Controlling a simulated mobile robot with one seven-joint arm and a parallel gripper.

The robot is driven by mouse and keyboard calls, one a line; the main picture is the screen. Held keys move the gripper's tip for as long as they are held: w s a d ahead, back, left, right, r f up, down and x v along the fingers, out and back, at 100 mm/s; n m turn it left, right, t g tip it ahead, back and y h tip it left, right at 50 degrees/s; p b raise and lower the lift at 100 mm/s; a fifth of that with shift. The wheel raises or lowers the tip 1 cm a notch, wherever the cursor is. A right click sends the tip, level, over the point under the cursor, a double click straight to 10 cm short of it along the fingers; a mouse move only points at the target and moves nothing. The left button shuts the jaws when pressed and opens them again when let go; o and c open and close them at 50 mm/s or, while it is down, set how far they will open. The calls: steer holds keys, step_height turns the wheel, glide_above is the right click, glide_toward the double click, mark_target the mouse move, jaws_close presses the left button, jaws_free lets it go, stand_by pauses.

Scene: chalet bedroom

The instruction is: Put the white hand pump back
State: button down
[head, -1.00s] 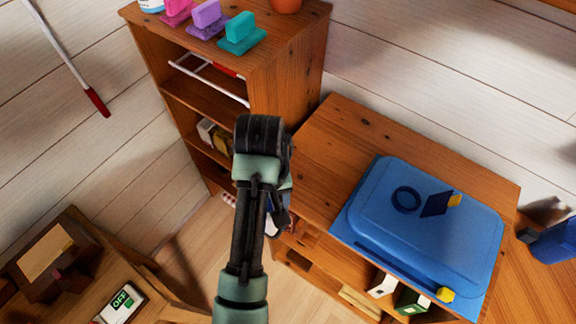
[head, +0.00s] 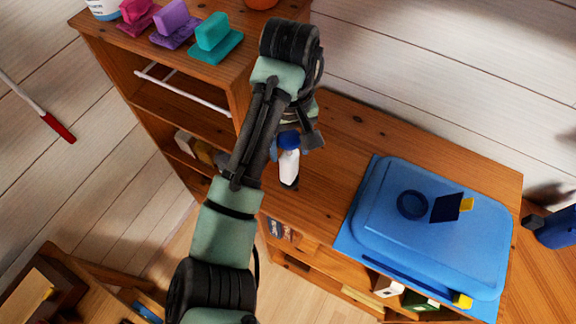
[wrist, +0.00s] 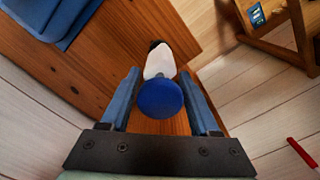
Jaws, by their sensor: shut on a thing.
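The white hand pump has a white body, a blue top and a dark lower end. It shows in the head view (head: 289,164) over the left part of the low wooden cabinet top (head: 330,190). In the wrist view the pump (wrist: 158,62) sits between the two blue fingers, its blue top toward the camera. My gripper (wrist: 159,78) is shut on it; in the head view my gripper (head: 290,138) is partly hidden by my wrist. I cannot tell whether the pump touches the cabinet top or hangs just above it.
A blue lidded case (head: 435,225) covers the right of the cabinet top, carrying a dark ring (head: 412,205) and a dark blue block (head: 446,207). The cabinet top beside the pump is bare.

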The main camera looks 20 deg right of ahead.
mark_target(289, 169)
steer(key=shift+f, duration=2.5)
steer(key=shift+c, duration=0.6)
jaws_free()
